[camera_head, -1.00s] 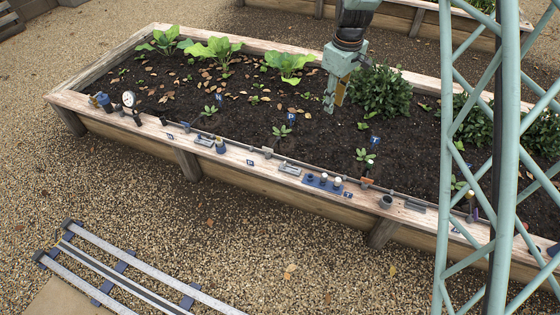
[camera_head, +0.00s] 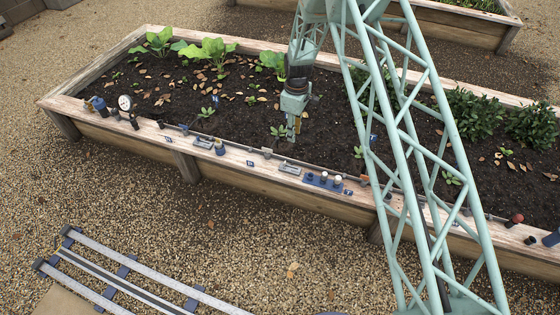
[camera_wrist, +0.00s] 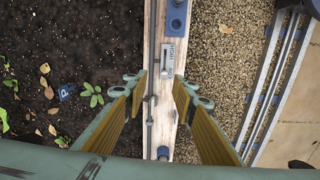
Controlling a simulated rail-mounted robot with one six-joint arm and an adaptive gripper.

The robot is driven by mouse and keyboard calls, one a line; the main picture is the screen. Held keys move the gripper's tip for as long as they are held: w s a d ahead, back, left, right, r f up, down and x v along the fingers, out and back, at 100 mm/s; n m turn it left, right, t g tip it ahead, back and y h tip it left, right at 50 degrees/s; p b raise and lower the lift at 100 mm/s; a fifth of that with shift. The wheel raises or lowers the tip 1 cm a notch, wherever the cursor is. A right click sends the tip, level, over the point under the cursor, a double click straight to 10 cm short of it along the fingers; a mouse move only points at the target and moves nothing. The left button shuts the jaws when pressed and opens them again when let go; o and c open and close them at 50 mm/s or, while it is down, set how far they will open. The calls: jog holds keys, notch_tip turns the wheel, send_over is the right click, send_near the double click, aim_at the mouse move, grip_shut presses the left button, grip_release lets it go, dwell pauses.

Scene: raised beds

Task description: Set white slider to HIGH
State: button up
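A grey slider plate (camera_head: 290,168) is on the bed's front wooden ledge, left of a blue panel. In the wrist view the slider plate (camera_wrist: 167,60) carries small lettering that seems to include HIGH; its knob's colour and exact position are too small to tell. A second, similar plate (camera_head: 204,142) is further left on the ledge. My gripper (camera_head: 294,136) is above the soil's front edge, behind the first plate. In the wrist view my gripper (camera_wrist: 158,88) has its yellow-padded fingers spread apart, empty, with the ledge between them and the plate just beyond the tips.
The blue panel (camera_head: 323,181) with several posts stands right of the plate. A thin pipe (camera_wrist: 150,100) runs along the ledge. A seedling (camera_wrist: 92,94) grows in the soil beside it.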

jog(key=n, duration=0.1)
send_over(285, 162)
notch_tip(285, 162, down, 6)
jog(key=shift+w, duration=0.1)
jog(key=shift+f, duration=0.15)
jog(key=shift+f+b, duration=1.15)
jog(key=shift+f, duration=5.65)
grip_shut()
